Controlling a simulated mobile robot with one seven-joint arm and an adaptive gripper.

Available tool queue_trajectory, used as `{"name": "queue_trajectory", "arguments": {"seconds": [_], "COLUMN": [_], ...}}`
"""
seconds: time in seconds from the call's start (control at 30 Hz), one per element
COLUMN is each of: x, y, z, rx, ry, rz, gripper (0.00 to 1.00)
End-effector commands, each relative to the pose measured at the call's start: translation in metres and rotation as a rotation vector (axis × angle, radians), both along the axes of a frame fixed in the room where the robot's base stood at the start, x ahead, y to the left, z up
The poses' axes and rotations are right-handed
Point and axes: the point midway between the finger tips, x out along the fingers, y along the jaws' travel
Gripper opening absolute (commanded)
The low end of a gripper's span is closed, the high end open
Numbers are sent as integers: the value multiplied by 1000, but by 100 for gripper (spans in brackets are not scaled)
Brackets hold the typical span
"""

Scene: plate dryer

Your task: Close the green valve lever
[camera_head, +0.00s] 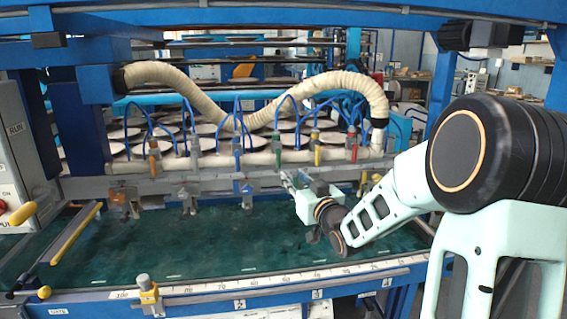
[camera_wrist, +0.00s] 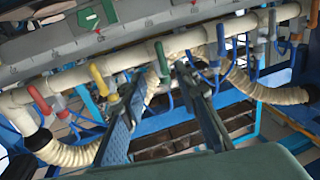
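The green valve lever (camera_head: 277,146) stands upright on the cream pipe (camera_head: 228,160) in the head view, between a blue and a yellow lever. In the wrist view the green lever (camera_wrist: 162,58) shows at the upper middle, just beyond and between my fingertips. My gripper (camera_head: 288,178) is just below and slightly right of the lever in the head view. In the wrist view my gripper (camera_wrist: 162,76) has its two dark fingers apart, with nothing held. I cannot tell whether a fingertip touches the lever.
A yellow lever (camera_head: 316,148) and a red lever (camera_head: 353,146) are to the right; a blue lever (camera_head: 237,148) is to the left. A ribbed hose (camera_head: 335,83) and thin blue tubes arch above. The green bed (camera_head: 180,245) below is mostly clear.

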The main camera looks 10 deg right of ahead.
Motion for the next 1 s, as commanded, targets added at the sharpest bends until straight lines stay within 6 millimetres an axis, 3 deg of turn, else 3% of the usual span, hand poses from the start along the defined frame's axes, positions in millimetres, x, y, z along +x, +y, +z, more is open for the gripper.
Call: {"name": "queue_trajectory", "arguments": {"seconds": [0.17, 0.6, 0.8, 1.0], "x": [15, 86, 102, 105], "y": [4, 18, 21, 21], "z": [1, 1, 1, 0], "rx": [3, 2, 2, 1], "ry": [-4, -1, -2, -1], "rz": [2, 1, 0, 0], "gripper": [28, 28, 28, 28]}}
